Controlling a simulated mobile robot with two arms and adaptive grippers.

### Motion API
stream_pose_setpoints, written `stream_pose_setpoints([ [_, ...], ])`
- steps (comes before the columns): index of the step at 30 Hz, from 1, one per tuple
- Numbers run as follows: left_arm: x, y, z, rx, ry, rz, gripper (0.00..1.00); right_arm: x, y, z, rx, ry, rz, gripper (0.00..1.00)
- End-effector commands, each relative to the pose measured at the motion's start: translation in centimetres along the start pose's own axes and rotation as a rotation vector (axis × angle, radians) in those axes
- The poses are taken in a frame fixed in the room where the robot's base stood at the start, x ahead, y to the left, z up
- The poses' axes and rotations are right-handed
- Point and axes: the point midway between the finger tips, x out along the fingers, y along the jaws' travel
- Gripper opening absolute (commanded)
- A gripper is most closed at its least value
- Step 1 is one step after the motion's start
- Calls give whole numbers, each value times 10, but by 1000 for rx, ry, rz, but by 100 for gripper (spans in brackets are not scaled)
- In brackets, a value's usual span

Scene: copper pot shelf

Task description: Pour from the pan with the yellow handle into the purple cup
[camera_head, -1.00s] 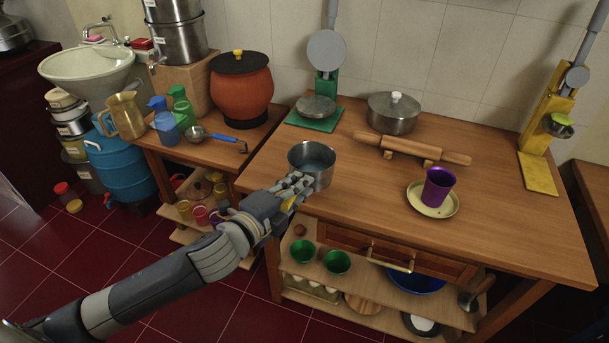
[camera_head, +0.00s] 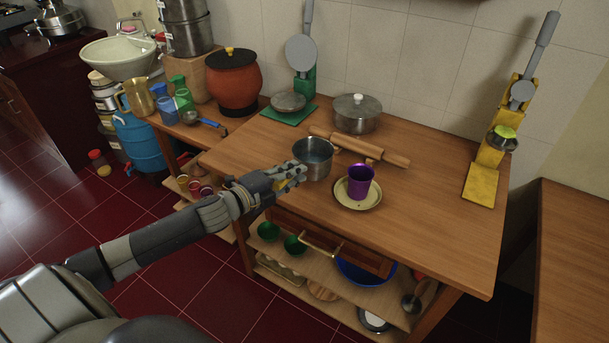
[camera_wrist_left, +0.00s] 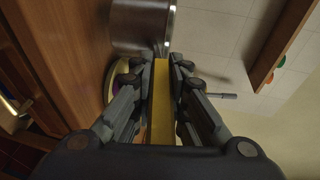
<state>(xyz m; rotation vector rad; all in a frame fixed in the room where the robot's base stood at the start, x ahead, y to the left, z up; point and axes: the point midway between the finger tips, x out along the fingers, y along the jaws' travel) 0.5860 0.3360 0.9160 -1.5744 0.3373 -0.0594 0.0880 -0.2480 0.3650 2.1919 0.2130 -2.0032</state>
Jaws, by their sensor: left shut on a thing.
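The steel pan (camera_head: 313,160) is upright, just left of and behind the purple cup (camera_head: 360,184). I cannot tell how far it is above the table. Liquid inside is hard to make out. My left gripper (camera_head: 293,176) is shut on the pan's yellow handle; in the left wrist view the handle (camera_wrist_left: 162,105) runs between the fingers and the pan body (camera_wrist_left: 140,25) is ahead. The purple cup stands upright on a cream saucer (camera_head: 345,200); a purple sliver shows beside the fingers in the left wrist view. My right gripper is not in view.
A rolling pin (camera_head: 385,153) and a lidded pot (camera_head: 357,118) are behind the pan. A green-based press (camera_head: 289,112) stands back left and a yellow press (camera_head: 481,185) at right. The wooden table (camera_head: 430,220) is clear right of the cup.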

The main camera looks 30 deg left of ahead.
Motion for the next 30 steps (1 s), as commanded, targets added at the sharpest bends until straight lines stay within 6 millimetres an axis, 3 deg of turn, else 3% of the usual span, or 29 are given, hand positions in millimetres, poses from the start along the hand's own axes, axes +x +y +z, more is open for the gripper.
stream_pose_setpoints([
  [5, 1, -11, -6, 67, -9, 9, 0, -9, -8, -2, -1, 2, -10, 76],
  [12, 6, -28, -36, 295, -50, 67, 0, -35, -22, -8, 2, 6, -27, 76],
  [18, 11, -38, -62, 493, -88, 117, 0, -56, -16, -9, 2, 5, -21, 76],
  [28, 11, -75, -92, 628, -114, 154, 0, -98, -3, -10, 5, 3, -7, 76],
  [29, 15, -59, -94, 688, -125, 171, 0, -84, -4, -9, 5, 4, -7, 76],
  [30, 13, -61, -91, 677, -125, 169, 0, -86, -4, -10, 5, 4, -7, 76],
])
